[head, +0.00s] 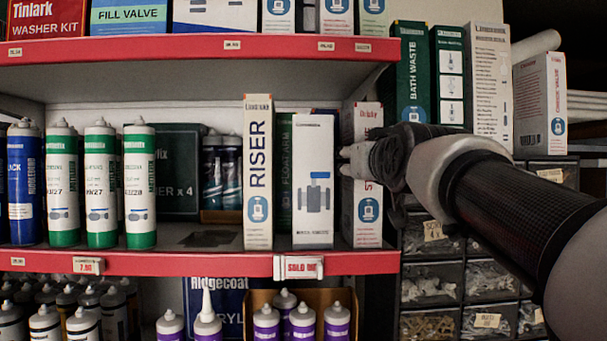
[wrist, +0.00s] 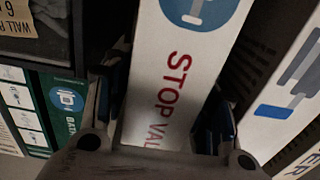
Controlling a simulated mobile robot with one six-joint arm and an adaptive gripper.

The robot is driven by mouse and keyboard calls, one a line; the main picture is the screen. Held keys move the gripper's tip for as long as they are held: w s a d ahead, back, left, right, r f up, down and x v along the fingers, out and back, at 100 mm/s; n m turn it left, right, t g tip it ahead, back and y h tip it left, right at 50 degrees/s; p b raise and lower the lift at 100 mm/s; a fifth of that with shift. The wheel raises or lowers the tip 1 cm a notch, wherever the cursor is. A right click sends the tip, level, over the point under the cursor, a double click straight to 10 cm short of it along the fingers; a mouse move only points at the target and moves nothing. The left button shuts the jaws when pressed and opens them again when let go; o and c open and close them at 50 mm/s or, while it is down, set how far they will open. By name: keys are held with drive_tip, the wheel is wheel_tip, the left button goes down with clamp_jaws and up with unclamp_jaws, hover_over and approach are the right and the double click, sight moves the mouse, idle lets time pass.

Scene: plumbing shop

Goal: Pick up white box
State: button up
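The white box with red STOP VALVE lettering and a blue round mark stands upright on the middle shelf, at the right end of the row; it shows in the head view (head: 369,212) and fills the middle of the wrist view (wrist: 180,60). My gripper (head: 346,160) reaches in from the right across the box's middle and hides part of its front. In the wrist view my gripper (wrist: 165,110) has one finger on each side of the box, with narrow dark gaps beside it. The gripper looks open around the box; contact is hard to make out.
Close on the left stands another white box with a valve picture (head: 313,215), then the RISER box (head: 258,200). Green boxes (head: 411,75) and small parts drawers (head: 430,285) are on the right. The red shelf edge (head: 200,263) runs below, another shelf (head: 200,50) above.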

drive_tip(key=shift+w, duration=0.2)
drive_tip(key=c, duration=0.4)
drive_tip(key=shift+s, duration=0.1)
drive_tip(key=c, duration=0.5)
drive_tip(key=shift+c, duration=0.2)
